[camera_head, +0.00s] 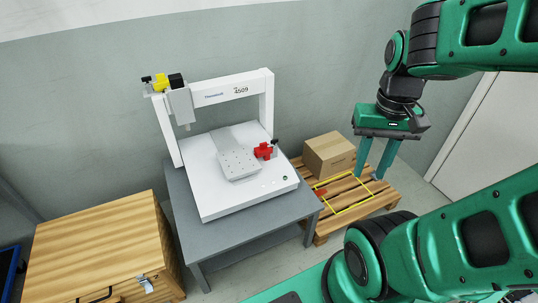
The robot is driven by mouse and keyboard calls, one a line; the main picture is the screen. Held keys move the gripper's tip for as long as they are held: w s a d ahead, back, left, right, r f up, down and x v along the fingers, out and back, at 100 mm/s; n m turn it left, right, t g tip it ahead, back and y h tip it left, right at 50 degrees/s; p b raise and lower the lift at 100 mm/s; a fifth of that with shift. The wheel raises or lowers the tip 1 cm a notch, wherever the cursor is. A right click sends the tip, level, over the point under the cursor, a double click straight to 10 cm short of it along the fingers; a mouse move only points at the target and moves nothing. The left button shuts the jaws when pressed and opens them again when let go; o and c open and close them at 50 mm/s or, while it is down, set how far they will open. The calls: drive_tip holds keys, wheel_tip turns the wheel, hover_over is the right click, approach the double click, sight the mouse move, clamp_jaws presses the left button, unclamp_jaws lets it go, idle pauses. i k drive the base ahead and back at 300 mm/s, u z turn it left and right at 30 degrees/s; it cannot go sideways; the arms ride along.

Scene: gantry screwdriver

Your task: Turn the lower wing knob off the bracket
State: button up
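A white gantry machine (206,91) labelled 4509 stands on a grey table (240,227). At the upper left of the gantry, a yellow part (161,83) carries small black pieces beside the white tool head (181,105). On the white base, a red bracket (263,151) sits to the right of a grey perforated plate (238,164), with a small dark piece (275,142) at its upper right. These pieces are too small to identify a wing knob for certain. My gripper (369,176) points down to the right of the machine, with its two green fingers apart and nothing between them.
A wooden pallet (398,203) lies on the floor right of the table, with a yellow-outlined area (363,184) and a cardboard box (329,154). A latched wooden crate (95,241) stands left of the table. The air between my gripper and the machine looks clear.

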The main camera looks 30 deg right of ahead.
sight(274, 141)
drive_tip(key=k, duration=0.6)
drive_tip(key=u, duration=0.4)
drive_tip(key=i, duration=1.45)
drive_tip(key=z, duration=0.3)
